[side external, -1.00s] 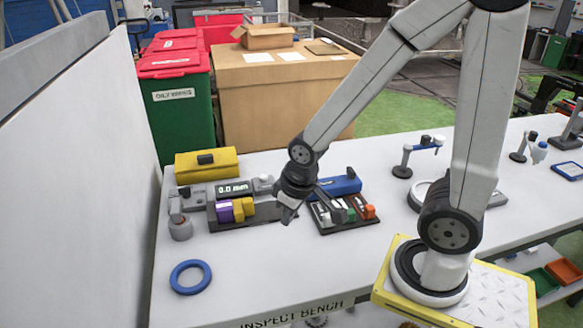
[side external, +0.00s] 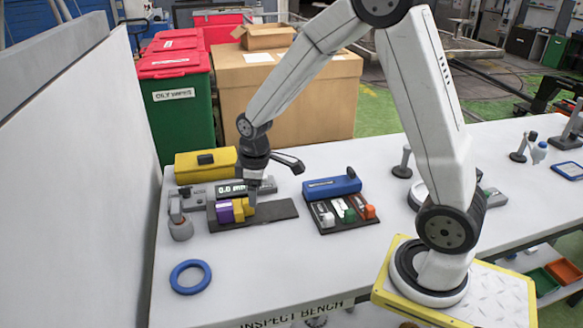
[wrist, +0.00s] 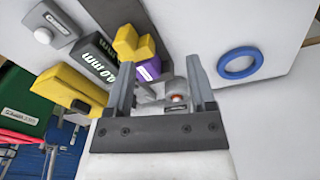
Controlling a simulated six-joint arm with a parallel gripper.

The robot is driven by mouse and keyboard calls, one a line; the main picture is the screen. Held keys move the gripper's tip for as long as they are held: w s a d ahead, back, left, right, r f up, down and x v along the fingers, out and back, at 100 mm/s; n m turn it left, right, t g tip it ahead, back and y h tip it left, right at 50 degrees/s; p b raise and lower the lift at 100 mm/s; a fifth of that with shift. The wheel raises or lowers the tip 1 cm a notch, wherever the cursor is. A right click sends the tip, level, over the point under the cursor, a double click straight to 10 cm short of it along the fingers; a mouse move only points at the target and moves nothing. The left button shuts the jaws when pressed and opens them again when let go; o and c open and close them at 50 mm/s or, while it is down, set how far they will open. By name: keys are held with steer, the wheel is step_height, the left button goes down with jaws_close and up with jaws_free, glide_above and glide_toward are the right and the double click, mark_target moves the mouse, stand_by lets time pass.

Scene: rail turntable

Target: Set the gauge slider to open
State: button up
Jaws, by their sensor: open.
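The gauge (side external: 230,189) stands at the left of the bench, its display reading 0.0 mm. The display also shows in the wrist view (wrist: 99,68). In front of it, a yellow slider block (side external: 242,208) sits beside a purple block (side external: 225,213) on a dark base plate (side external: 278,209). My gripper (side external: 253,194) points down just above and behind the yellow block. In the wrist view, my gripper (wrist: 160,66) is open; the yellow block (wrist: 135,44) lies past the left fingertip, and the purple block (wrist: 149,70) shows between the fingers. I cannot tell whether a finger touches either block.
A yellow case (side external: 205,163) stands behind the gauge, and a grey post-like fixture (side external: 181,225) to its left. A blue ring (side external: 190,277) lies in front. A blue case (side external: 331,187) and a dark tray (side external: 343,224) of small parts stand to the right.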

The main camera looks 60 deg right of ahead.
mark_target(248, 205)
steer(key=w+d+n, duration=0.1)
steer(key=w, duration=0.1)
steer(key=w+d+f+n, duration=0.1)
steer(key=w, duration=0.1)
steer(key=w+d+f+n+g, duration=0.1)
steer(key=d, duration=0.1)
steer(key=shift+w+f, duration=0.25)
steer(key=shift+w, duration=0.15)
steer(key=shift+f, duration=0.15)
steer(key=shift+f, duration=3.75)
steer(key=shift+c, duration=0.2)
jaws_close()
